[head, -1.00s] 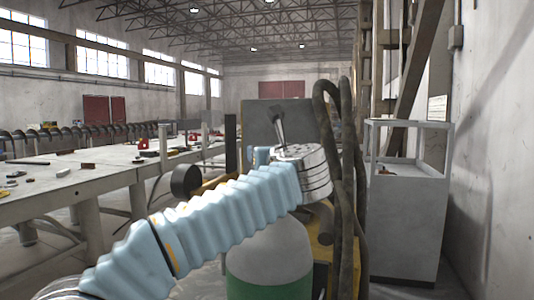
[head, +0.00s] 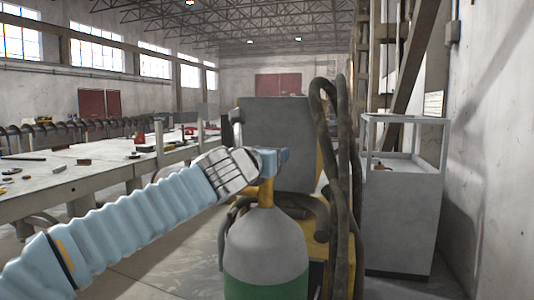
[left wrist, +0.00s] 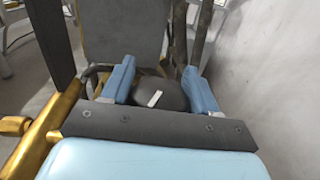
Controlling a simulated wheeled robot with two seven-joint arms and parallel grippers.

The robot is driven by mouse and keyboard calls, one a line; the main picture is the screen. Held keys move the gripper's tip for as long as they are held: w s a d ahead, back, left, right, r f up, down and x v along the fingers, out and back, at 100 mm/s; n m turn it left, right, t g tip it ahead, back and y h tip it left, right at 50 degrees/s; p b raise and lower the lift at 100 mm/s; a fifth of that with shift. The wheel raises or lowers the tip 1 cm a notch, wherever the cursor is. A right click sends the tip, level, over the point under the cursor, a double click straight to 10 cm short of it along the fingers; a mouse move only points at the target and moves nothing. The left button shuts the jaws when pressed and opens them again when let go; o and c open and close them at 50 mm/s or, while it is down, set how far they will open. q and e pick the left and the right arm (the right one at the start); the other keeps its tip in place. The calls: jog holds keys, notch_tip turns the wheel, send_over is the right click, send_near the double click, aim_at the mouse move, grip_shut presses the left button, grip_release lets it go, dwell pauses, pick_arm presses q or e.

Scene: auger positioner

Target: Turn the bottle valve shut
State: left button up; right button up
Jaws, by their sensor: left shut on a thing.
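The gas bottle (head: 265,245), grey with a green lower band, stands upright in the middle of the head view. A brass-coloured valve body (head: 266,192) rises from its neck. My left gripper (head: 276,159) is at the top of the valve, reaching in from the left. In the left wrist view, its two blue fingers (left wrist: 160,88) stand on either side of a dark rounded valve knob (left wrist: 172,98) with a white mark. The gripper is shut on this knob. In the head view the hand hides most of the knob. My right gripper is not in view.
A yellow cart with a grey panel (head: 280,120) stands behind the bottle. Dark hoses (head: 335,180) hang close to its right. A grey cabinet (head: 402,220) stands further right by the wall. A long workbench (head: 70,180) with small items runs along the left.

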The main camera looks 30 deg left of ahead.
pick_arm(q)
jog(key=shift+s+r+m+h, duration=0.1)
jog(key=shift+r+m+h, duration=0.15)
jog(key=shift+h, duration=0.25)
jog(key=shift+r+m+h, duration=0.1)
jog(key=shift+m+h, duration=0.15)
jog(key=shift+h, duration=0.25)
jog(key=shift+d+m+h, duration=0.1)
jog(key=shift+m+h, duration=0.2)
jog(key=shift+h, duration=0.2)
jog(key=o, duration=0.9)
jog(key=shift+o, duration=0.2)
jog(key=shift+f, duration=0.15)
